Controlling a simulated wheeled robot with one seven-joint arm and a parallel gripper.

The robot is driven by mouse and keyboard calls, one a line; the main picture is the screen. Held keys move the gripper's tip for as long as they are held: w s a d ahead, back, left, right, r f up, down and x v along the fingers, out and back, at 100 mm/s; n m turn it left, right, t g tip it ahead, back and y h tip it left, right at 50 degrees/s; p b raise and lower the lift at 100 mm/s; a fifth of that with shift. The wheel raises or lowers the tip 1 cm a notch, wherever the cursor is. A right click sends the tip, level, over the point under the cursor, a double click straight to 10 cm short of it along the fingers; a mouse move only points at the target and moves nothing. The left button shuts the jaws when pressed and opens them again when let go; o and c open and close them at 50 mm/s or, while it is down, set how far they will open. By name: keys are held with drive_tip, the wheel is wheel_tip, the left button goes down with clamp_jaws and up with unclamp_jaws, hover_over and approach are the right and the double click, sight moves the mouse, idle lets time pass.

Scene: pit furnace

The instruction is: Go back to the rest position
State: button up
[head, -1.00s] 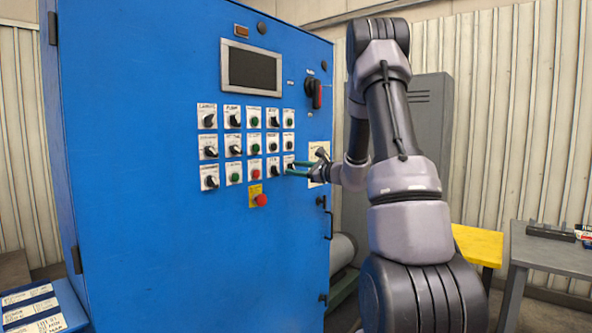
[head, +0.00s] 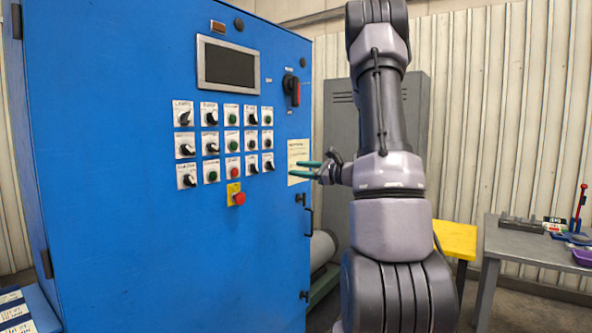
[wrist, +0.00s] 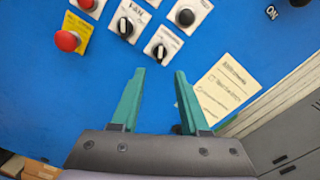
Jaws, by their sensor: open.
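My gripper (head: 307,169) is open and empty, in front of the right part of the blue control cabinet (head: 120,225). In the wrist view its two teal fingers (wrist: 155,92) are spread apart, with nothing between them but blue panel behind. A black rotary knob (wrist: 160,50) on a white label lies just beyond the fingertips in the picture, apart from them. My arm stands raised on the right side of the head view.
The cabinet carries rows of knobs and buttons, a red emergency button (head: 239,198), a screen (head: 228,66) and a red-black switch (head: 291,90). A grey locker (head: 340,130) stands behind my arm. A yellow table (head: 455,238) and a grey table (head: 535,243) are at right.

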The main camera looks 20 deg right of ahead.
idle(0.3)
drive_tip(key=s+a+r+n+g+y, duration=0.1)
drive_tip(key=s+a+r+n+g, duration=0.1)
drive_tip(key=s+a+n+g, duration=0.45)
drive_tip(key=s+a+r+n+g+y, duration=0.1)
drive_tip(key=s+a+r+n+g, duration=0.2)
drive_tip(key=s+a, duration=0.6)
drive_tip(key=s+n+t+h, duration=0.1)
drive_tip(key=s+n+h, duration=0.8)
drive_tip(key=s, duration=0.5)
drive_tip(key=shift+a+r+n, duration=0.2)
drive_tip(key=shift+a+n, duration=0.15)
drive_tip(key=shift+n, duration=0.2)
